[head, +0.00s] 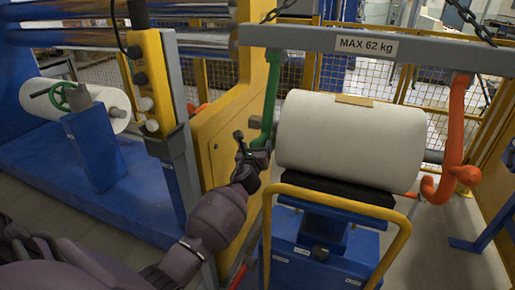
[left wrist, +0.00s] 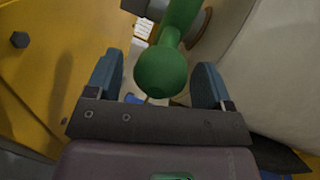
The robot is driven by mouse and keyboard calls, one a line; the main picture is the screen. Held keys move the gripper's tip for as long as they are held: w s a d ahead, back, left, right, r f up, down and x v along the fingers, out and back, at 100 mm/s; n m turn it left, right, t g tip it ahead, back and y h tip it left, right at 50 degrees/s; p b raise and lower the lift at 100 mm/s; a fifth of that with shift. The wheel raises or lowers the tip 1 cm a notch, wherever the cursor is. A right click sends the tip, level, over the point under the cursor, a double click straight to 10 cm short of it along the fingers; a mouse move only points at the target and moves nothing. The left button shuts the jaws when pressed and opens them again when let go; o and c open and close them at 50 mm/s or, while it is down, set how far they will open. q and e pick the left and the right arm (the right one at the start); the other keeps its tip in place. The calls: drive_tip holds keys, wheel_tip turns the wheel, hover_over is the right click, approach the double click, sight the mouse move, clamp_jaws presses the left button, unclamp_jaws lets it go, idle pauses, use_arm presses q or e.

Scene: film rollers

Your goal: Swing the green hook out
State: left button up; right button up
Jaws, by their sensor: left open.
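The green hook (head: 270,100) hangs from the left end of a grey lifting beam (head: 310,40), just left of a large white roll (head: 345,140). My left gripper (head: 252,147) is at the hook's lower part. In the left wrist view, the hook's rounded green end (left wrist: 162,72) sits between the two blue-grey fingers of my open left gripper (left wrist: 157,88), with gaps on both sides. The hook's core-side tip is partly hidden. My right gripper is not in view.
An orange hook (head: 456,120) hangs at the beam's right end. The roll rests on a blue cart with a yellow handle (head: 335,200). A yellow machine frame (head: 220,135) stands close left of my gripper. Open floor (head: 450,250) lies right of the cart.

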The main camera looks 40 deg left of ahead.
use_arm(q)
drive_tip(key=shift+w+a, duration=0.15)
drive_tip(key=shift+w, duration=0.2)
drive_tip(key=c, duration=1.2)
drive_tip(key=shift+r, duration=0.1)
drive_tip(key=shift+c, duration=0.2)
